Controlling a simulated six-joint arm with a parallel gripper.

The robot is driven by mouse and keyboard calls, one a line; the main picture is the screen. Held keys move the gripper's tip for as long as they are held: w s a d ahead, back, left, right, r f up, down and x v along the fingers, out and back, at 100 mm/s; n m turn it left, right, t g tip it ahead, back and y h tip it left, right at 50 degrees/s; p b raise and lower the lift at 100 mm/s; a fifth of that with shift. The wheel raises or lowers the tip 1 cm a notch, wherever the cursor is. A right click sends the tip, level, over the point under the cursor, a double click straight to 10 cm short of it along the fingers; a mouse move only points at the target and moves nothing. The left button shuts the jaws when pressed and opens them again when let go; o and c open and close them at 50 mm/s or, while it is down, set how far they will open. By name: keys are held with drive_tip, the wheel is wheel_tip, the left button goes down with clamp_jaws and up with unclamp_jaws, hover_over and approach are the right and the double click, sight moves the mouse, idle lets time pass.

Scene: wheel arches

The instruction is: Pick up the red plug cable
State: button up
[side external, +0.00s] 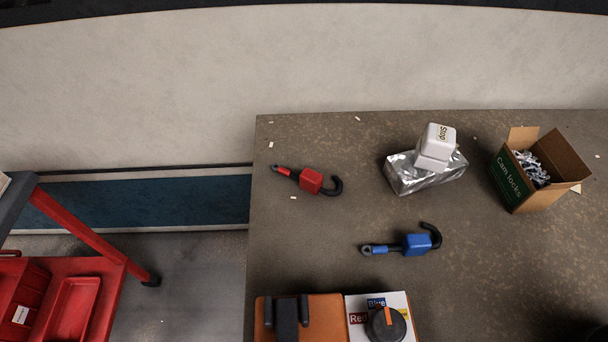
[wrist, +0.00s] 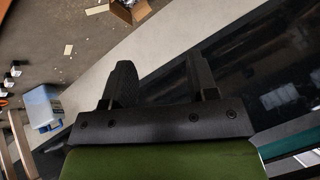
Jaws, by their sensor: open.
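The red plug cable (side external: 311,181) lies on the brown table in the side external view, left of the middle, with a dark hooked end at its right and a red tip at its left. A similar blue plug cable (side external: 416,244) lies nearer the camera and to the right. My gripper (wrist: 162,80) shows in the wrist view with its two dark fingers spread apart and nothing between them. I cannot make out the red plug cable in the wrist view. My gripper is not clearly seen in the side external view, so I cannot tell its distance from the cable.
A silver block (side external: 405,178) carries a white "Stop" box (side external: 436,143). An open "Cam locks" carton (side external: 519,190) stands at right. An orange block (side external: 325,312) and a dial panel (side external: 398,308) sit at the near edge. A red cart (side external: 85,262) stands left. The table around the red cable is mostly clear.

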drive_tip(key=n+g+y, duration=0.2)
drive_tip(key=n+g, duration=0.3)
drive_tip(key=n, duration=1)
hover_over(320, 183)
drive_tip(key=s+d, duration=0.2)
wheel_tip(320, 183, down, 25)
drive_tip(key=shift+a+r, duration=0.1)
drive_tip(key=shift+w+d+x, duration=0.1)
drive_tip(key=shift+w+x, duration=0.05)
drive_tip(key=shift+x, duration=0.9)
drive_tip(key=shift+w+d+x, duration=0.1)
drive_tip(key=shift+x, duration=0.95)
drive_tip(key=shift+w+d+x, duration=0.1)
drive_tip(key=shift+w+x, duration=0.05)
drive_tip(key=shift+x, duration=0.95)
